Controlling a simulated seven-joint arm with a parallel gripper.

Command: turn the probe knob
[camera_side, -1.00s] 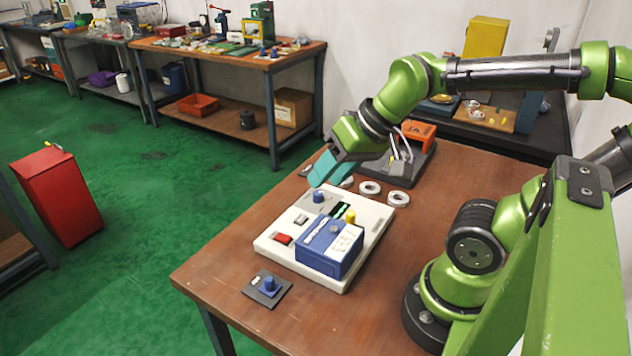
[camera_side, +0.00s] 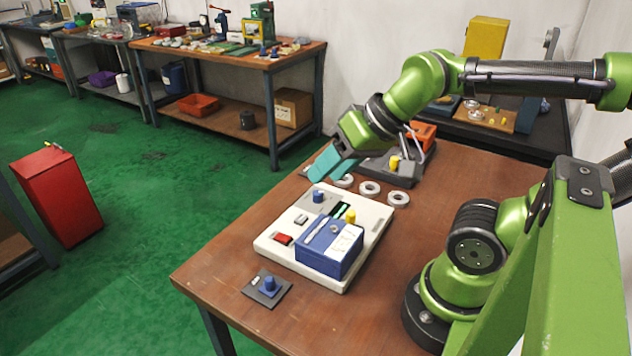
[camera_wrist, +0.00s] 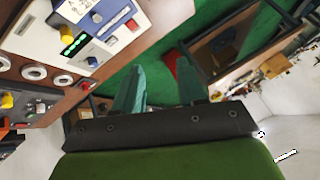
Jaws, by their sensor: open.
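A white instrument panel (camera_side: 270,244) lies on the brown table, with a blue knob (camera_side: 318,196), a yellow knob (camera_side: 350,216), a red button (camera_side: 283,239) and a small green display. A blue box (camera_side: 330,252) with a round dial stands on it. No readable label shows which knob is the probe knob. My gripper (camera_side: 321,167) is open and empty, its teal fingers above and beyond the panel's far edge, apart from it. The wrist view shows the two fingers (camera_wrist: 158,88) spread, with the panel (camera_wrist: 150,14) at upper left and nothing between them but the background.
White rings (camera_side: 370,188) lie beyond the panel. A dark grey fixture (camera_side: 405,172) with a yellow knob (camera_side: 394,163) and an orange part stands behind them. A small grey plate (camera_side: 282,290) with a blue knob sits near the front edge.

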